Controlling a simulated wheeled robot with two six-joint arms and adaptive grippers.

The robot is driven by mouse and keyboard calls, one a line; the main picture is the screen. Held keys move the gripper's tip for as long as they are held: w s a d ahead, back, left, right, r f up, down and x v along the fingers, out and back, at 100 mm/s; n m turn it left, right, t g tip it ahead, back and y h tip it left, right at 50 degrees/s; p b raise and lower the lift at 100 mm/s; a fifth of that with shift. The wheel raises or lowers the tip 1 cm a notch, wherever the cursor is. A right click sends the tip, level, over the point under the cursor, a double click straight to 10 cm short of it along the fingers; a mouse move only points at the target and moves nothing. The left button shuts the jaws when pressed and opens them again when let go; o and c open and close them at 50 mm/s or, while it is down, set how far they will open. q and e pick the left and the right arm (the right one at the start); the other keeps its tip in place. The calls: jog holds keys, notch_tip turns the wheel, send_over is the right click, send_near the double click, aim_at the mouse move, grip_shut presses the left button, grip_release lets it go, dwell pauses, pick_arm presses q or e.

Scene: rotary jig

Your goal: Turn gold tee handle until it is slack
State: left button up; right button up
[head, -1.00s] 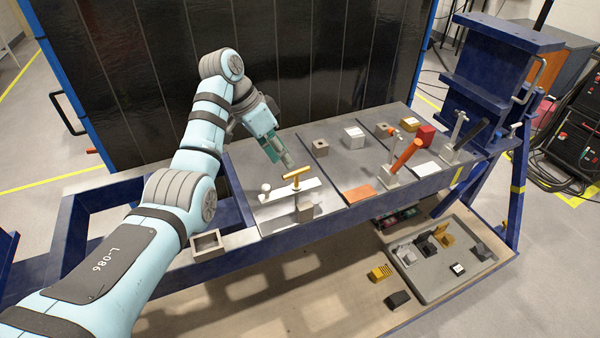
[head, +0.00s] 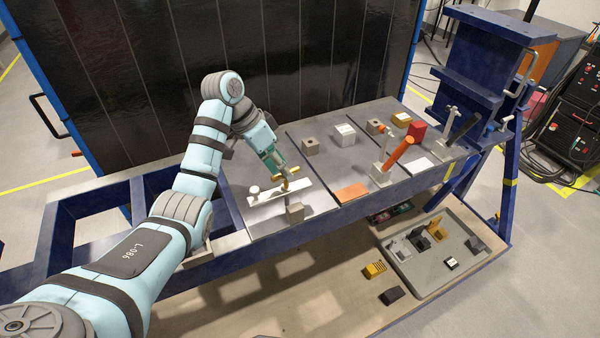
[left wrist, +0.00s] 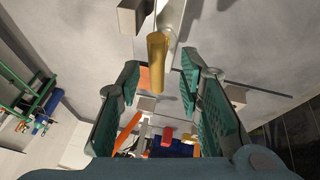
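The gold tee handle (head: 285,186) sits on the pale metal bar of the jig at the near left part of the bench. My left gripper (head: 279,172) is at the handle from above and partly hides it. In the left wrist view, the gold handle (left wrist: 157,62) lies between the two green fingers of my left gripper (left wrist: 160,72), with a gap on each side. The fingers are apart and not closed on it. My right gripper is in neither view.
A white ball knob (head: 253,191) stands at the left end of the metal bar, close to the gripper. A grey block (head: 295,213) is at the bar's front. An orange-handled lever (head: 398,152) and several small blocks are further right. A grey tray (head: 425,283) lies below.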

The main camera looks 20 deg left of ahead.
pick_arm(q)
jog(key=shift+d+f, duration=0.2)
jog(key=shift+x, duration=0.9)
jog(key=shift+f, duration=0.3)
grip_shut()
